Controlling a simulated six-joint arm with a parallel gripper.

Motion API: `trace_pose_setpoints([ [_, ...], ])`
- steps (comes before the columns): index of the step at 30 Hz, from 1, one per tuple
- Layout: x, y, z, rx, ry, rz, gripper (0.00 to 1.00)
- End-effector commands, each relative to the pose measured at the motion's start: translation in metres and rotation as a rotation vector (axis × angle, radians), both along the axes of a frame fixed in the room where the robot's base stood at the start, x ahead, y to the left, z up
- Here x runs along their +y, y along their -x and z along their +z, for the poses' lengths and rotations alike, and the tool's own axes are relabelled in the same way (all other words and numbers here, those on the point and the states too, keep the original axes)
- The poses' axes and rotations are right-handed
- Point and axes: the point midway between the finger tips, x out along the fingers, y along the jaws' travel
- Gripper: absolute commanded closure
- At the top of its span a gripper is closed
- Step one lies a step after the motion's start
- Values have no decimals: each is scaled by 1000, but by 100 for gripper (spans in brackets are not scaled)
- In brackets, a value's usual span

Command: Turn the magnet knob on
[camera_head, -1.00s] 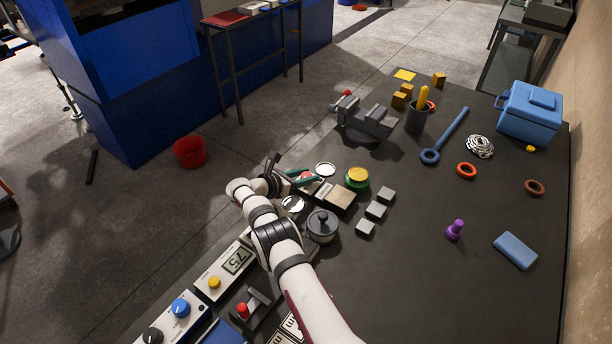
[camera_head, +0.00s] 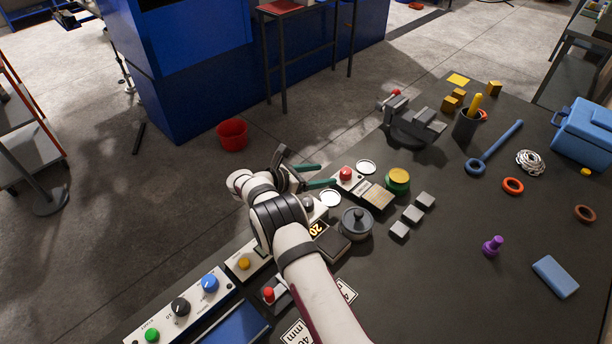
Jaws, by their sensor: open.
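My gripper (camera_head: 327,174) is open and empty, with two green fingers spread apart and pointing right. It is over the table's left edge, just left of a small box with a red knob (camera_head: 346,173). A grey round knob (camera_head: 308,203) shows close below the gripper, partly hidden by my arm. A long control panel (camera_head: 165,312) at the lower left carries a blue knob (camera_head: 210,283), a black knob (camera_head: 180,306) and a green button (camera_head: 152,335). I cannot tell which of these is the magnet knob; no readable label marks it.
A dark lidded pot (camera_head: 356,224), a green and yellow round tin (camera_head: 398,180) and several grey blocks (camera_head: 412,214) stand right of the gripper. A vise (camera_head: 412,125) is farther back. A red-topped lever (camera_head: 268,294) is near my arm.

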Motion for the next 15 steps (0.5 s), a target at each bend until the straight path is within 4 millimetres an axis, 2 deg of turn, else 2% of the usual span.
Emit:
trace_pose_setpoints([
  [3, 24, 14, 12, -1, -1, 1, 28],
  [6, 38, 23, 18, 0, 0, 1, 28],
  [9, 44, 27, 22, 0, 0, 0, 28],
  [15, 46, 28, 22, 0, 0, -1, 28],
])
